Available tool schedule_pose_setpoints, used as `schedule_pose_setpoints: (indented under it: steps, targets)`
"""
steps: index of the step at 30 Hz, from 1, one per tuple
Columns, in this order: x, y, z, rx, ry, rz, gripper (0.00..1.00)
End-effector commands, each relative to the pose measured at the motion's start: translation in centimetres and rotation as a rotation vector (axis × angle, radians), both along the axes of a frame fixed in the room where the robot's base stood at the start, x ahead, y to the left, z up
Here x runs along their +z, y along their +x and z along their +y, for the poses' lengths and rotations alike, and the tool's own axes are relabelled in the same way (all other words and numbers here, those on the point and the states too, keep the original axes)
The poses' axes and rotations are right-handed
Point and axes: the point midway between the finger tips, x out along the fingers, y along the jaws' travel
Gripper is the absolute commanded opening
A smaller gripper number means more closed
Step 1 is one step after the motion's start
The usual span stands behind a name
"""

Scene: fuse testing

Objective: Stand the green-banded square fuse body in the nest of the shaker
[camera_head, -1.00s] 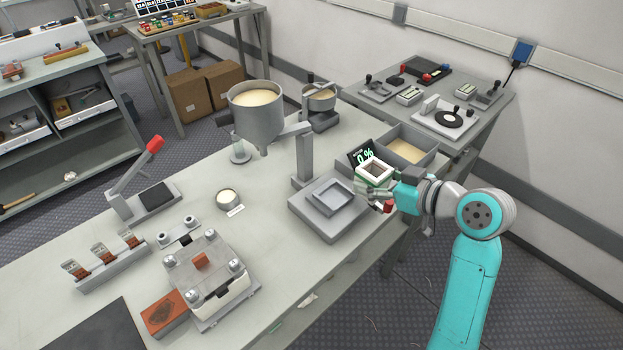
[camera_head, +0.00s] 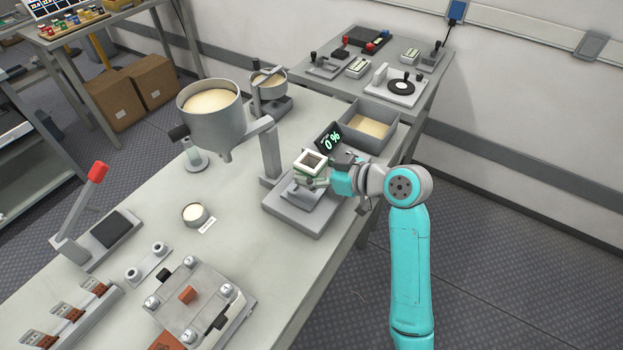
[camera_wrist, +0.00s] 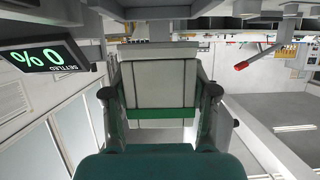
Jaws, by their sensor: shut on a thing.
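The square fuse body (camera_head: 309,163) is pale with a green band and has an open, dark-centred top. It is roughly upright in my gripper (camera_head: 318,181). In the wrist view the fuse body (camera_wrist: 159,83) fills the middle, with its green band (camera_wrist: 160,113) level with the fingers of my gripper (camera_wrist: 160,97), which press on its two sides. The fuse body is over the shaker (camera_head: 290,218), a grey plate with a raised square nest (camera_head: 297,199). My gripper and the body hide part of the nest. I cannot tell the gap between them.
A display reading 0 % (camera_head: 329,138) stands just behind the fuse body, and also shows in the wrist view (camera_wrist: 43,58). A grey hopper of sand (camera_head: 210,108) on a post (camera_head: 268,153) is to the left. A sand tray (camera_head: 392,123) is behind right.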

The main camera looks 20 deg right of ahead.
Motion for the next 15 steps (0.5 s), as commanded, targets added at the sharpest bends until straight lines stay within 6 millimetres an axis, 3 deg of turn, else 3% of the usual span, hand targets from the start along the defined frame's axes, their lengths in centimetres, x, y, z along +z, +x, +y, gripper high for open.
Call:
schedule_pose_setpoints:
  steps: [7, 15]
  targets:
    - [-3.0, 0.0, 0.0, 0.0, 0.002, 0.001, 0.04]
    - [-3.2, 0.0, 0.0, 0.0, 0.001, -0.001, 0.04]
